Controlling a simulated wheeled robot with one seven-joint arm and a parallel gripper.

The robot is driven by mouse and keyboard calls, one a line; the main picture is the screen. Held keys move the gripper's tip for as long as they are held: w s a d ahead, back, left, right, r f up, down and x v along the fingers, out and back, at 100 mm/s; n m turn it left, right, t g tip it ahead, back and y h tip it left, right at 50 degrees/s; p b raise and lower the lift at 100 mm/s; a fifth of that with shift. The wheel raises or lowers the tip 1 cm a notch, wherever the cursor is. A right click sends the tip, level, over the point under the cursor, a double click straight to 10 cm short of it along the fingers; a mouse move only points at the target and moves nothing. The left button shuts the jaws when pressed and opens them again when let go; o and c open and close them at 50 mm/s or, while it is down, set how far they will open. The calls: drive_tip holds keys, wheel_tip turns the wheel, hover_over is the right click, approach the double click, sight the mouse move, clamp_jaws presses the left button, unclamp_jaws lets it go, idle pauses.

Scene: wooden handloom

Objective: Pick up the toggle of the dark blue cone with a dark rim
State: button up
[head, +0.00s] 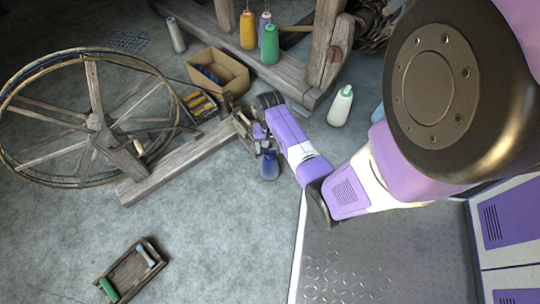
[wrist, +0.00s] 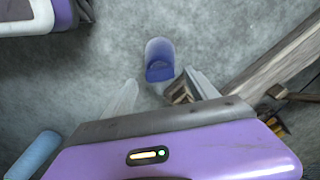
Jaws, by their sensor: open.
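The dark blue cone (head: 269,166) stands on the floor just below my gripper in the head view, close to the wooden beam. In the wrist view a blue cone (wrist: 160,60) lies beyond the fingertips, roughly between them, pale at its far end and darker blue at its near end. I cannot make out a separate toggle or the dark rim. My gripper (head: 259,138) is open and empty. In the wrist view my gripper (wrist: 162,92) has its two fingers apart, and I see no contact with the cone.
A wooden beam (head: 180,160) of the spinning wheel (head: 95,120) runs beside the cone. A cardboard box (head: 218,72) and the loom's frame (head: 270,78) stand behind. A wooden tray (head: 130,272) lies front left.

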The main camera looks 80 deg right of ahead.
drive_tip(key=shift+f, duration=0.85)
drive_tip(key=c, duration=1.4)
drive_tip(key=shift+r, duration=0.1)
